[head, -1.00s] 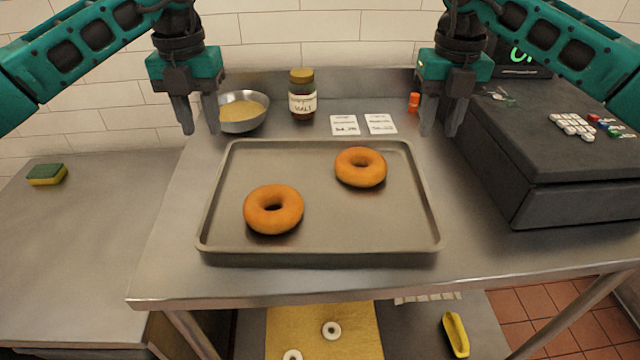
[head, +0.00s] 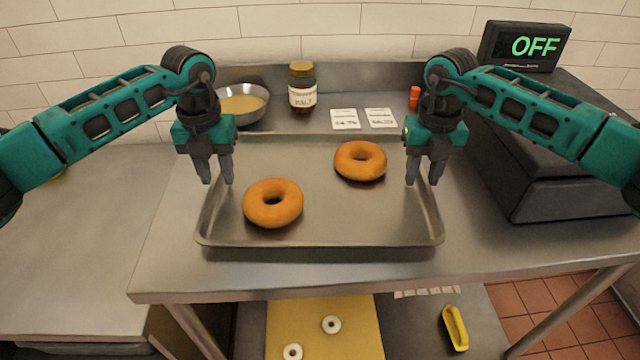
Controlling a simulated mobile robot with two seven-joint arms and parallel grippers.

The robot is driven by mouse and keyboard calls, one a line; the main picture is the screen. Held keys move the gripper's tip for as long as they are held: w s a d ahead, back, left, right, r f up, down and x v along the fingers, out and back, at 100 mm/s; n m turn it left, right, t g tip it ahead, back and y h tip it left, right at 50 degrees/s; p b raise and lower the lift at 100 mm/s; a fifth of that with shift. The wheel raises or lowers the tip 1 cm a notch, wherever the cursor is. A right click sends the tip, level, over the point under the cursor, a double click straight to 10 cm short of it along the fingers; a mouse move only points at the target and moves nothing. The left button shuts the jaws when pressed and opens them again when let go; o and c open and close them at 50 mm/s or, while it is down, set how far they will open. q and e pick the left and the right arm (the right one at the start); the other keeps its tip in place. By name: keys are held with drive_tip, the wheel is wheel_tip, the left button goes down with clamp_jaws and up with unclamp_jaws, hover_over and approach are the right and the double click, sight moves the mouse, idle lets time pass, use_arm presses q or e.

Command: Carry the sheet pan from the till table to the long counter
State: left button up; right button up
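The grey sheet pan (head: 325,215) lies flat on the steel till table (head: 290,280). Two brown bagels lie in it, one at the front left (head: 273,203) and one at the back right (head: 360,161). My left gripper (head: 217,182) hangs fingers down over the pan's left rim, its two fingers a little apart with nothing between them. My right gripper (head: 424,184) hangs the same way over the right rim, its fingers also parted and empty. I cannot tell whether any fingertip touches the rim. The long counter cannot be identified for certain.
A bare steel surface (head: 75,250) lies at left.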

use_arm(q)
drive_tip(key=shift+f, duration=0.35)
use_arm(e)
drive_tip(key=shift+f, duration=0.35)
use_arm(q)
drive_tip(key=shift+d, duration=0.1)
drive_tip(key=c, duration=0.6)
use_arm(e)
drive_tip(key=shift+a, duration=0.1)
drive_tip(key=c, duration=0.6)
use_arm(q)
drive_tip(key=shift+d, duration=0.1)
clamp_jaws()
use_arm(e)
drive_tip(key=shift+a, duration=0.1)
clamp_jaws()
